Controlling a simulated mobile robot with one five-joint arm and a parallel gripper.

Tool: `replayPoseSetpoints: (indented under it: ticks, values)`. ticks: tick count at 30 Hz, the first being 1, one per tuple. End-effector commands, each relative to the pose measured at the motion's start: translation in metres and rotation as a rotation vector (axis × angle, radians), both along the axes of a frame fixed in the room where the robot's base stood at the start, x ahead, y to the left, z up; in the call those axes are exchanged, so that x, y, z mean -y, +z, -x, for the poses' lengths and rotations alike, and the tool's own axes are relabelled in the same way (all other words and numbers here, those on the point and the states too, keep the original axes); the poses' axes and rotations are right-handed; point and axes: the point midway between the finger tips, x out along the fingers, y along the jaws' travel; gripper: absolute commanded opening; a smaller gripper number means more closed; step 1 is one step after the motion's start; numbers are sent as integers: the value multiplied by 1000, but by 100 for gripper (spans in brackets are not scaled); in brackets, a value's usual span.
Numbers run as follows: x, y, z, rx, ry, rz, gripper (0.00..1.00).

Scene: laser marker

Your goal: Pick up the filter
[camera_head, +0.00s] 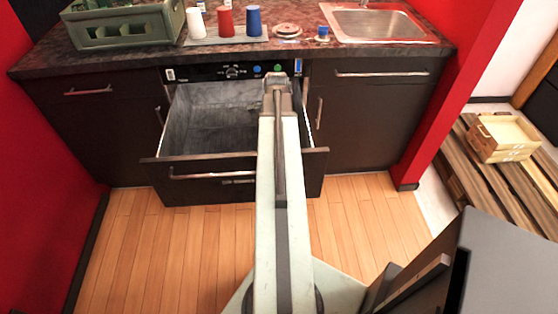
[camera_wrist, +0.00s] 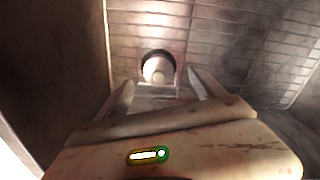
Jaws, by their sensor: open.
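A small pale rounded cylinder (camera_wrist: 158,70), which may be the filter, sits against a dark ring in the wrist view, ahead of my gripper. My gripper (camera_wrist: 161,82) is open. Its two fingers stand apart to the left and right of the cylinder's line, and nothing shows between them in their grip. I cannot tell how far the cylinder is from the fingertips. In the head view my gripper (camera_head: 277,84) is over the right part of an open drawer (camera_head: 205,108). My arm hides part of the drawer, and the filter cannot be made out there.
Tiled grey-brown walls (camera_wrist: 225,40) surround the fingers in the wrist view. On the counter stand a green crate (camera_head: 125,28), white, red (camera_head: 225,22) and blue (camera_head: 254,22) cups and a sink (camera_head: 372,24). A wooden box (camera_head: 505,135) lies on the right.

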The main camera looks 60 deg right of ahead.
Motion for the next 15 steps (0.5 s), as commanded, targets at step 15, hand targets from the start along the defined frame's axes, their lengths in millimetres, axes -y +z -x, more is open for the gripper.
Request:
replayPoseSetpoints:
  ticks: [15]
  values:
    - [6, -59, 11, 0, -7, 0, 79]
